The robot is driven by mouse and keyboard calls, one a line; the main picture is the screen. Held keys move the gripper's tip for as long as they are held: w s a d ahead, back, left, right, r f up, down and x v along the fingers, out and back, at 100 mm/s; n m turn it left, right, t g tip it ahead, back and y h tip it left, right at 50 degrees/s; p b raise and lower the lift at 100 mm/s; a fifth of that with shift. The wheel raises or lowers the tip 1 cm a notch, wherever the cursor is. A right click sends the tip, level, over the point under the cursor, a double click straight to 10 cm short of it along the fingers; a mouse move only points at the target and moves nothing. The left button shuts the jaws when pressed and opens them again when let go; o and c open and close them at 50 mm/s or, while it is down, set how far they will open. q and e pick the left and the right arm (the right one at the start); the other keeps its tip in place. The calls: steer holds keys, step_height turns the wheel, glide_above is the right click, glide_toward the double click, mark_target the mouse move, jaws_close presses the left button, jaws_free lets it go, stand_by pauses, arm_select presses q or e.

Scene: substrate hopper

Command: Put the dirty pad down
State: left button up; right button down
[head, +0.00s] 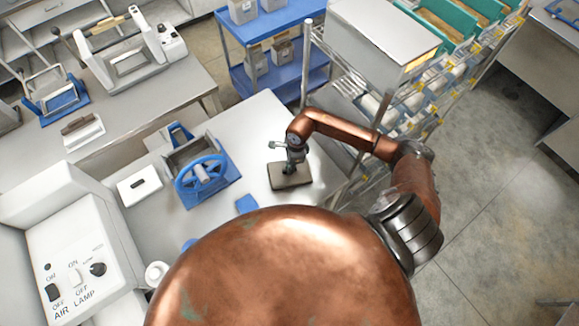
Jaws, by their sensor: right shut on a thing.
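The dirty pad (302,181) is a flat, dark grey-brown square in the middle of the head view, over the right part of the white table (250,125). My right gripper (291,167) points down from above and is shut on the pad. Its fingers hide the pad's middle. The pad looks level and at or very close to the table top; I cannot tell whether it touches. My left gripper is not in view.
A blue-wheeled device (200,175) stands left of the pad, with a small white block (139,186) beyond it. A white control box (80,262) is at lower left. A wire rack (425,110) with bins borders the table on the right. The table behind the pad is clear.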

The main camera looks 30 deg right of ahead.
steer(key=shift+f, duration=0.15)
steer(key=c, duration=2)
jaws_free()
steer(key=shift+r, duration=0.25)
steer(key=shift+s+d+r+p, duration=0.1)
steer(key=shift+d+r+p, duration=0.15)
steer(key=shift+r+p, duration=1.2)
steer(key=shift+s+d+r+p, duration=0.1)
steer(key=shift+d+r+p, duration=0.15)
steer(key=shift+r, duration=2.25)
steer(key=shift+s+d+r+p, duration=0.15)
steer(key=shift+r+p, duration=0.8)
steer(key=shift+r, duration=1)
steer(key=shift+w, duration=0.1)
